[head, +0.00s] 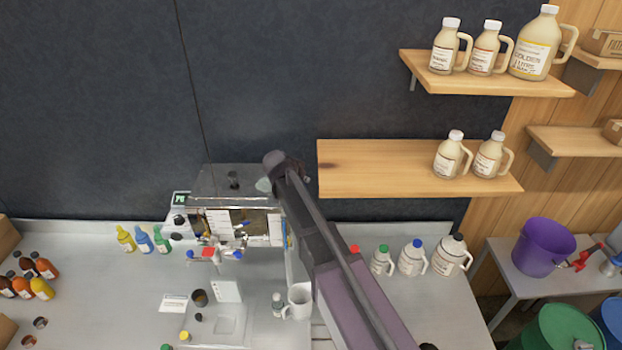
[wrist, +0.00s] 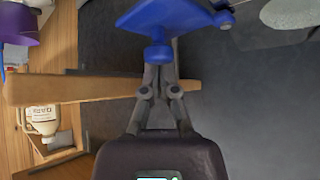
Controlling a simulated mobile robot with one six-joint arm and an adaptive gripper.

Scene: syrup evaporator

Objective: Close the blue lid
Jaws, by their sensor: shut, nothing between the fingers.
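In the wrist view, a blue lid (wrist: 165,16) with a blue knob (wrist: 158,53) shows at the top edge, cut off by the frame. My gripper (wrist: 161,72) is shut and empty, its fingers pointing at the knob. The fingertips overlap the knob in the picture; I cannot tell whether they touch it. In the head view, my arm reaches up to the right side of the metal evaporator (head: 208,182) on the bench. My fingers are hard to make out there, and I cannot make out the blue lid clearly.
A wooden shelf (head: 370,170) with two jugs lies just right of my wrist. A higher shelf (head: 490,80) holds more jugs. Several capped jugs (head: 412,260) stand on the bench right of my arm. A white mug (head: 299,300) and small bottles stand in front.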

